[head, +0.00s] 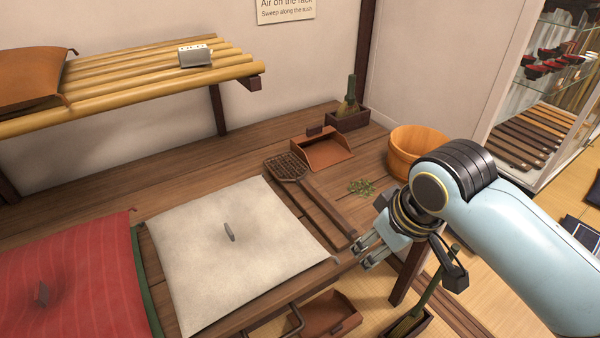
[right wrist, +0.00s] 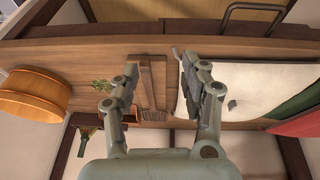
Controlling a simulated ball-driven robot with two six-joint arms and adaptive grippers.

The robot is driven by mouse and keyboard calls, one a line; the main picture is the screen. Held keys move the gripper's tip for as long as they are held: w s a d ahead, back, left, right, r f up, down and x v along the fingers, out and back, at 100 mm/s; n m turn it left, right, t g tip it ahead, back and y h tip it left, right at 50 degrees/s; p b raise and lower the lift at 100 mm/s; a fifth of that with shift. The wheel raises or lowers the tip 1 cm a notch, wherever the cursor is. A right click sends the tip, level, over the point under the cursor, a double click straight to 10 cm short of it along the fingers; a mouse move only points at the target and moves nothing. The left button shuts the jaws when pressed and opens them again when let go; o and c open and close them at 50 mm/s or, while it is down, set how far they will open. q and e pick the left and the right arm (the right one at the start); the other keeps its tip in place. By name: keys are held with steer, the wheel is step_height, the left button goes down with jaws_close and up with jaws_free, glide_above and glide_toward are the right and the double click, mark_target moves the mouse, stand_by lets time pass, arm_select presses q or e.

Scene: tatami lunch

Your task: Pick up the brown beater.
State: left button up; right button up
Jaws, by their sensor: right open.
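The brown beater (head: 288,167) lies on the wooden deck beside the white cushion, its woven head toward the wall and its handle running toward the front edge. It also shows in the right wrist view (right wrist: 153,113), beyond and between my fingers. My right gripper (head: 366,250) is open and empty, above the deck's front edge near the handle end and apart from the beater. Its two fingers spread wide in the right wrist view (right wrist: 158,72). My left gripper is not in view.
The white cushion (head: 205,270) lies left of the beater, with a red cushion (head: 70,275) further left. A brown dustpan (head: 322,153), green leaf scraps (head: 361,187) and a wooden tub (head: 413,148) are behind and right. A bamboo rack (head: 130,85) overhangs the back left.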

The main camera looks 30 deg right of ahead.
glide_toward(328, 206)
steer(key=f, duration=0.3)
steer(key=shift+w+d+t+y+b, duration=0.2)
steer(key=shift+t+y+b, duration=0.1)
steer(key=shift+y, duration=0.1)
steer(key=b+x, duration=0.1)
steer(key=x, duration=0.5)
steer(key=shift+w, duration=0.15)
jaws_close()
